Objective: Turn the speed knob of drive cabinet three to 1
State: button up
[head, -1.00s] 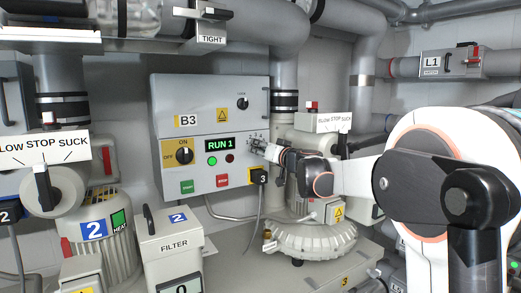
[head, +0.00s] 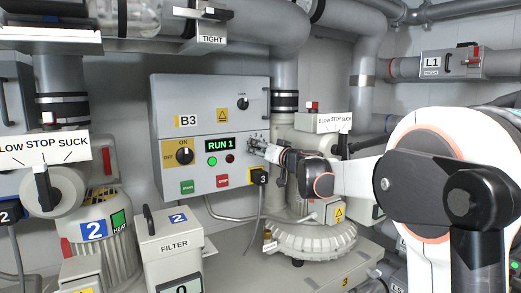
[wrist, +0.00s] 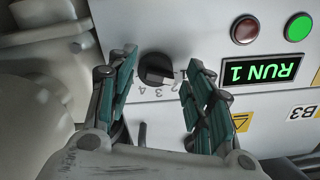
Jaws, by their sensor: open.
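The drive cabinet (head: 205,100), marked B3, hangs on the wall in the head view. Its green display (head: 219,144) reads RUN 1; in the wrist view the display (wrist: 262,71) appears upside down. The black speed knob (wrist: 154,67) with numbers around it shows in the wrist view. My gripper (wrist: 162,78) is open, with one finger on each side of the knob; I see no clear contact. In the head view my gripper (head: 268,151) is at the cabinet's lower right and hides much of the knob.
An ON/OFF switch (head: 184,156), a START button (head: 187,187) and a STOP button (head: 222,181) are on the cabinet front. A plug (head: 259,176) marked 3 with a cable hangs just below my gripper. A blower (head: 310,237) stands below my arm.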

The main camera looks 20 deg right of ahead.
jog(key=s+d, duration=0.2)
jog(key=s, duration=0.9)
jog(key=shift+s, duration=0.35)
jog(key=shift+a, duration=0.15)
